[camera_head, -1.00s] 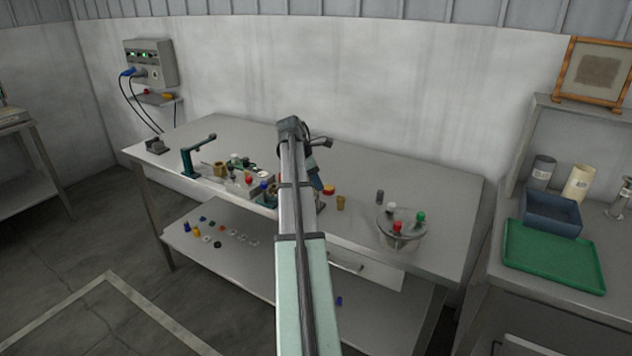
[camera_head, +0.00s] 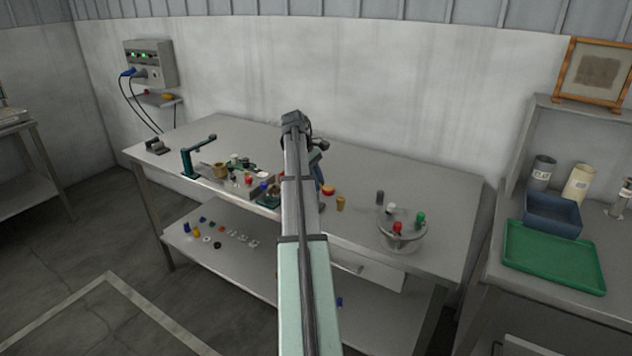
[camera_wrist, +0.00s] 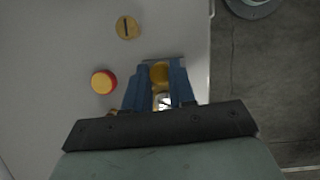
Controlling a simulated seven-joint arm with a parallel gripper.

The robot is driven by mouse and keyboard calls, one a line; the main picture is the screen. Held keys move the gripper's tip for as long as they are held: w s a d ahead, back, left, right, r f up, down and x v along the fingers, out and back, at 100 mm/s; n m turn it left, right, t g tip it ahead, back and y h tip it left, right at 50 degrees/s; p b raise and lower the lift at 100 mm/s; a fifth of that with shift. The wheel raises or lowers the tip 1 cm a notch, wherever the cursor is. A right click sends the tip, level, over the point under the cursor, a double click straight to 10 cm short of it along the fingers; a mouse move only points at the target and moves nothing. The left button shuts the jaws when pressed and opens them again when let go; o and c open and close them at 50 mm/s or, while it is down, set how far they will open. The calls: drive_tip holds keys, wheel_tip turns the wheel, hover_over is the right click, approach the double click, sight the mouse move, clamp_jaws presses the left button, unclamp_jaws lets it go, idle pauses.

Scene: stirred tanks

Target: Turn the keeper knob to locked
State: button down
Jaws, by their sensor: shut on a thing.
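A round brass-coloured knob (camera_wrist: 160,74) sits between the blue fingers of my gripper (camera_wrist: 162,68) in the wrist view. I take it for the keeper knob, but no lock marking on it is readable. My gripper is shut on it, with one finger on each side. A small pale and metal part (camera_wrist: 162,101) shows between the fingers, nearer the palm. In the head view my arm covers the knob and most of the gripper.
A red-and-yellow button (camera_wrist: 103,81) is close left of the fingers. A slotted brass disc (camera_wrist: 127,27) lies above them. The bench edge runs just right of the gripper. In the head view, a green clamp stand (camera_head: 190,160) and a round grey tank (camera_head: 402,235) flank the arm.

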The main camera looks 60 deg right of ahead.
drive_tip(key=shift+m, duration=0.6)
drive_tip(key=c, duration=0.9)
unclamp_jaws()
drive_tip(key=shift+c, duration=0.2)
drive_tip(key=shift+n, duration=0.3)
